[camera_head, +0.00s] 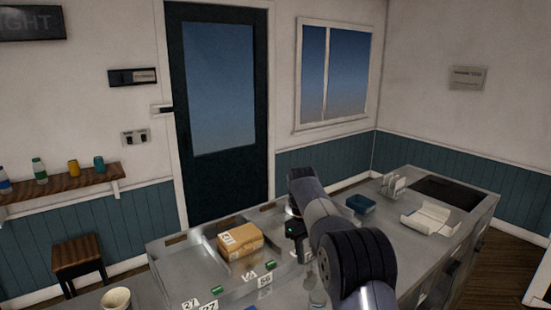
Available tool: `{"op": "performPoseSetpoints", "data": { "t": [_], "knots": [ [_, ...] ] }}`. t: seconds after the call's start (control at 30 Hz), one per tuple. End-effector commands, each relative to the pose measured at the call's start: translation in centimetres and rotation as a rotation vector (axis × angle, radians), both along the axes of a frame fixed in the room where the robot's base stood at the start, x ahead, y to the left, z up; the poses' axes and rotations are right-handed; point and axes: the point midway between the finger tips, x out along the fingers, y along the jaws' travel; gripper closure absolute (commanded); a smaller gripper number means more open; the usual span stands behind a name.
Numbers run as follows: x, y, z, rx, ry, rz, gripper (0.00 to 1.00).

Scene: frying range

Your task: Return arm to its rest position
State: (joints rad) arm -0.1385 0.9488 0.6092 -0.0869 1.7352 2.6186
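My arm comes in from the bottom right, bends over the steel counter (200,277) and points down. My gripper (300,257) is at its end, small and dark, above the counter to the right of a cardboard box (240,241). The fingers are too small and too partly hidden to tell if they are open or shut. I see no object clearly held in it. A part of the counter behind my arm is hidden.
Green pieces (270,265) and number cards (190,304) lie near the box. A pale cup (117,298) stands front left. A blue container (361,203), white tray (430,218), rack (393,187) and dark hob plate (448,192) are right. A stool (79,256) stands left.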

Motion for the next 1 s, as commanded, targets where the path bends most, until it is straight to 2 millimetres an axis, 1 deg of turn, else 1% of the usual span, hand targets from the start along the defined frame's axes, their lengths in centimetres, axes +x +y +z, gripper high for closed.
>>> {"op": "performPoseSetpoints", "data": {
  "t": [0.1, 0.47, 0.5, 0.87, 1.0],
  "knots": [
    [0.3, 0.2, 1.8, 0.0, -0.003, 0.0, 0.6],
    [0.9, 0.7, 6.4, 0.0, -0.001, 0.0, 0.6],
    [0.7, 0.6, 5.6, -0.001, 0.005, 0.001, 0.6],
    [0.0, 0.1, 0.9, 0.0, 0.004, 0.001, 0.6],
    [-0.3, -0.2, -1.2, -0.001, 0.006, 0.0, 0.6]
  ]
}}
